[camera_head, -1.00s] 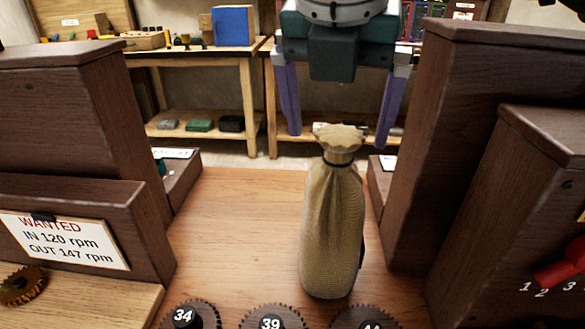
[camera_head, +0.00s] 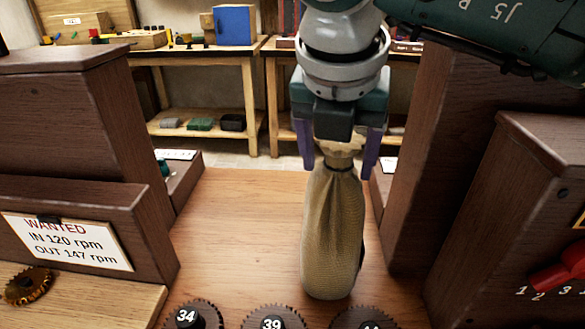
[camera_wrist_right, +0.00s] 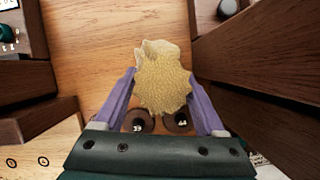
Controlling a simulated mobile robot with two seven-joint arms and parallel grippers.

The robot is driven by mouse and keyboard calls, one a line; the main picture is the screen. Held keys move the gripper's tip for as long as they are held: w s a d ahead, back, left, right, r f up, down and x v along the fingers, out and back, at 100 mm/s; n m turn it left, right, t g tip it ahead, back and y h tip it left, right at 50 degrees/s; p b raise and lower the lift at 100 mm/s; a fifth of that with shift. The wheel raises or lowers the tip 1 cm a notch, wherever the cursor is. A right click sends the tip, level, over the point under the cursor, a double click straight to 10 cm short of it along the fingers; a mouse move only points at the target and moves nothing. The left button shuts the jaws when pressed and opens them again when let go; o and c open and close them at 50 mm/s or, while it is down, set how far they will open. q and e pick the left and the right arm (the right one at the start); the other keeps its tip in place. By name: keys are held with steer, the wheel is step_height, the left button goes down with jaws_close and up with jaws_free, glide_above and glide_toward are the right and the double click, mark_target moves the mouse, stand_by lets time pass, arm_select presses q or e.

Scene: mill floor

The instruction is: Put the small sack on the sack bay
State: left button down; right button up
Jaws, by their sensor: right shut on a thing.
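The small sack (camera_head: 333,235) is tan cloth with a tied, ruffled neck, and it stands upright on the wooden surface. My right gripper (camera_head: 340,163) is above it, pointing down, with its two purple fingers shut on the sack's neck. In the right wrist view the sack's ruffled top (camera_wrist_right: 163,82) lies between the fingertips (camera_wrist_right: 163,88). The sack's base appears to rest on the wood. My left gripper is not in view. I cannot identify the sack bay for certain in these frames.
Dark wooden housings stand close on the left (camera_head: 75,125) and right (camera_head: 515,215). Numbered gears (camera_head: 272,317) line the front edge. A "WANTED" sign (camera_head: 65,241) is at left, and a red lever (camera_head: 562,266) is at right. The wooden floor (camera_head: 235,235) left of the sack is clear.

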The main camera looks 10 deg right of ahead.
jaws_close()
steer(key=shift+r, duration=0.25)
stand_by(0.4)
